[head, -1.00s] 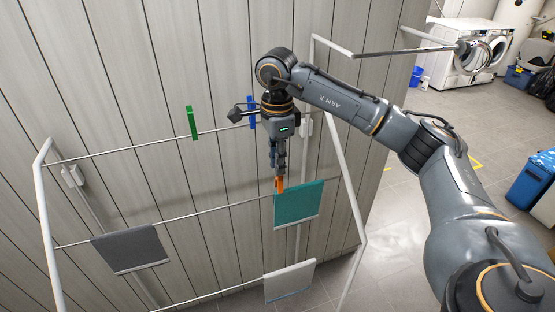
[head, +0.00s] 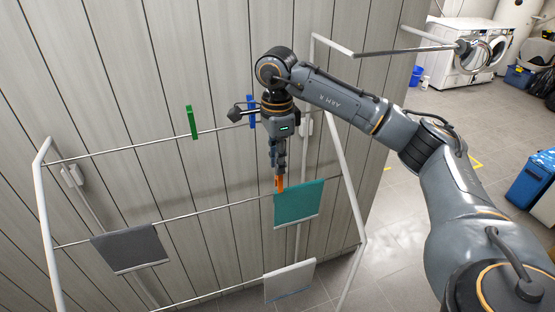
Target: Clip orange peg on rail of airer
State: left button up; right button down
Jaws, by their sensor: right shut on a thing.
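The orange peg (head: 280,184) is held upright in my right gripper (head: 279,172), which is shut on it and points down. The peg's lower end is at the middle rail (head: 215,207) of the airer (head: 48,215), at the top left corner of a teal cloth (head: 299,204). I cannot tell whether the peg straddles the rail or is in front of it. A green peg (head: 192,122) and a blue peg (head: 251,111) sit on the upper rail (head: 150,146); my right gripper partly covers the blue one's surroundings. My left gripper is not in view.
A grey cloth (head: 130,248) hangs on the middle rail at left, and a white cloth (head: 290,281) hangs on the lower rail. A panelled wall (head: 120,60) stands close behind the airer. Washing machines (head: 462,72) and a blue bin (head: 532,178) stand at right.

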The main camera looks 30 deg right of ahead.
jog(key=shift+f+b, duration=0.85)
jog(key=shift+f, duration=0.3)
jog(key=c, duration=1.6)
grip_release()
jog(key=o, duration=0.6)
jog(key=shift+r, duration=0.15)
notch_tip(320, 180, up, 12)
jog(key=shift+f, duration=0.1)
